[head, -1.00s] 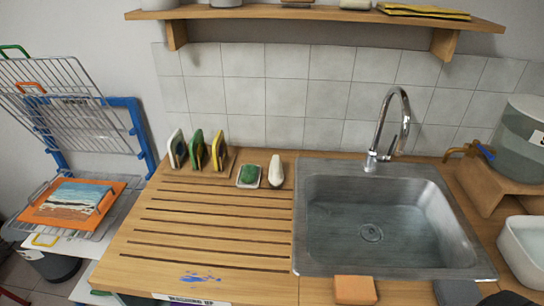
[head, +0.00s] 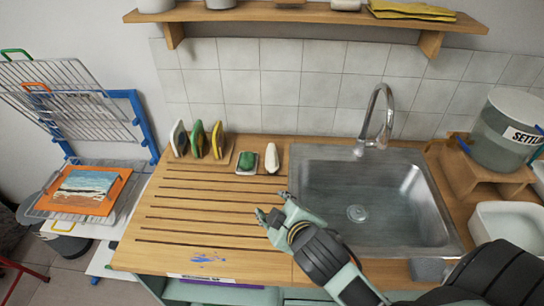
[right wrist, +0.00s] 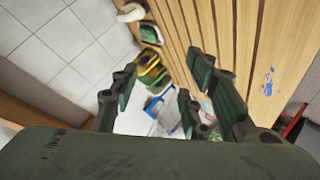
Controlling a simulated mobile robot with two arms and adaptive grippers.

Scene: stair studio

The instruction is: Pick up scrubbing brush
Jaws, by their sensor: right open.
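A pale, elongated object (head: 271,157), which looks like the scrubbing brush, lies at the back of the wooden drainboard, left of the sink; its bristles cannot be made out. It also shows at the top of the right wrist view (right wrist: 130,12). Just left of it is a small dish with a green piece (head: 247,160). My right gripper (head: 272,206) is open and empty over the drainboard, nearer the front than the brush and apart from it. In the right wrist view its fingers (right wrist: 165,85) are spread. My left gripper is not in view.
Several upright sponges (head: 198,140) stand in a holder at the back left. The steel sink (head: 420,205) and its tall faucet (head: 377,115) are on the right. A shelf (head: 300,14) hangs above. The slatted drainboard (head: 190,210) is mostly clear.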

